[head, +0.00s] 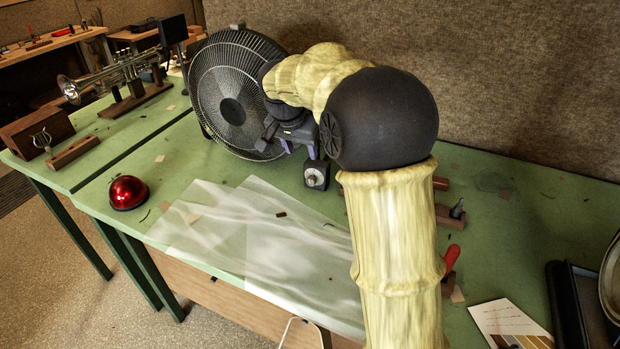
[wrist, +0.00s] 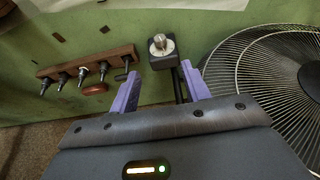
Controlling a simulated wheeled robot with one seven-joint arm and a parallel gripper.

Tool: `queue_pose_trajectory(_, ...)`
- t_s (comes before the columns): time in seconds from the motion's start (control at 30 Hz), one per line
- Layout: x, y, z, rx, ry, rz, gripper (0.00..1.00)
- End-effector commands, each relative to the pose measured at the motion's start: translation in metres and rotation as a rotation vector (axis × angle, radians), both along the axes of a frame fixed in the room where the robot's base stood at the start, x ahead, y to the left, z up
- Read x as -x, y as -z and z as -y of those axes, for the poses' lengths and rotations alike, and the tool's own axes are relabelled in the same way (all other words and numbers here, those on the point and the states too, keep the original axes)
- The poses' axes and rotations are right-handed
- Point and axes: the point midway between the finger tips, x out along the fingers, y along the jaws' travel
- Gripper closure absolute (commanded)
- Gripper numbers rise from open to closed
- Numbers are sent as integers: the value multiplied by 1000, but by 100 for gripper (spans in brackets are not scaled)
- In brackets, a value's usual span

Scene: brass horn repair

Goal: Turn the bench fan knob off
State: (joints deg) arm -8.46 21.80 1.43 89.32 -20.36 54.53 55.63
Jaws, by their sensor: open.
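The bench fan (head: 219,82) stands at the back of the green bench, with a round dark wire grille. It also shows at the right of the wrist view (wrist: 268,70). The fan knob (wrist: 160,41) is a silver dial with a pale plate on a small black box (wrist: 163,61). In the head view the knob (head: 314,179) sits in front of the fan, to its right. My gripper (head: 300,149) is just above and behind the box. In the wrist view its purple fingers (wrist: 160,76) are open and empty, with the knob beyond the gap between their tips.
A wooden rack (wrist: 88,63) with several dark tools lies left of the box in the wrist view. A red dome (head: 128,192) and translucent sheets (head: 235,235) lie on the bench. A trumpet (head: 120,68) rests at the back left. A felt-like wall (head: 520,80) stands behind.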

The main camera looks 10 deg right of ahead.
Motion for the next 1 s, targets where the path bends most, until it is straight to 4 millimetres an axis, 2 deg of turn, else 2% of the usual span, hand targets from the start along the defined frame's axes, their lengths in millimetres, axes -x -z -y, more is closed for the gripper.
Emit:
queue_pose_trajectory(0.1,-7,21,5,0,1,-3,53)
queue_pose_trajectory(0.7,-39,117,28,2,-1,-2,53)
queue_pose_trajectory(0.83,-43,130,31,1,-2,0,53)
queue_pose_trajectory(1.0,-45,135,32,1,-2,2,53)
